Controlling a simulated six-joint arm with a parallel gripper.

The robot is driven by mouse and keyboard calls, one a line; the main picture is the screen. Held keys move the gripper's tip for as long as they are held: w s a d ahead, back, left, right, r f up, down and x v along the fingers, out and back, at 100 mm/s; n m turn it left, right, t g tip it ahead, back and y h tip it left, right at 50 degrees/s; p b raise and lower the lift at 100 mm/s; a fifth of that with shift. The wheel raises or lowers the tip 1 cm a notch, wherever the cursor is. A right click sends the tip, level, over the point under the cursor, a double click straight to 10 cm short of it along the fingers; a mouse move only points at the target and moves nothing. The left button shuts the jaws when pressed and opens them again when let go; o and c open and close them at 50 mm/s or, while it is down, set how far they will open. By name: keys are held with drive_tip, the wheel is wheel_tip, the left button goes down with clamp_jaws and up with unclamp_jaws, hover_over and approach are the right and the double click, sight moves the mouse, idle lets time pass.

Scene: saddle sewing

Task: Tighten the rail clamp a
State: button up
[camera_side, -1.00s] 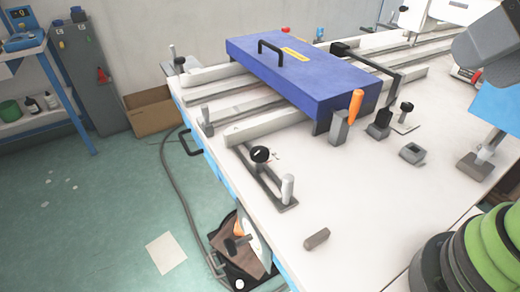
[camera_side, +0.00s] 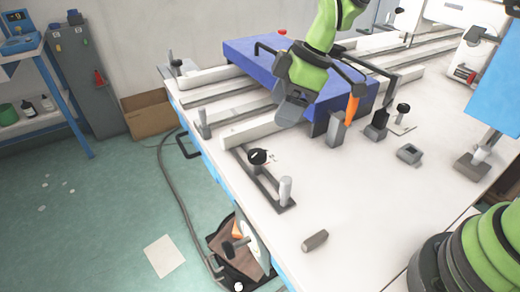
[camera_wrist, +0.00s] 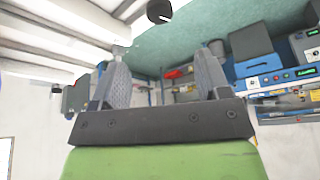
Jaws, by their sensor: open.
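My gripper (camera_side: 292,112) hangs in front of the blue box (camera_side: 250,55), above the pale rails, with nothing seen in it. In the wrist view its two grey fingers (camera_wrist: 160,82) stand apart with an empty gap. A grey clamp block (camera_side: 337,130) with an orange lever (camera_side: 352,110) stands at the box's near right corner, to the right of my gripper. A black-knobbed clamp bar (camera_side: 270,186) lies on the table near its left edge, below my gripper. No label tells which one is rail clamp a. My arm hides part of the box.
Black-knobbed fixtures (camera_side: 377,125) and a small grey block (camera_side: 409,153) stand right of the orange lever. A loose grey piece (camera_side: 314,241) lies on the white table's front part (camera_side: 350,200), which is mostly clear. A blue shelf (camera_side: 40,100) stands far left.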

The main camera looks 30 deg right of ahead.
sight(259, 153)
drive_tip(key=shift+n, duration=0.4)
drive_tip(key=x, duration=1.2)
drive_tip(key=shift+d+f, duration=0.1)
drive_tip(key=shift+d, duration=0.05)
drive_tip(key=shift+c, duration=0.3)
drive_tip(key=c, duration=0.9)
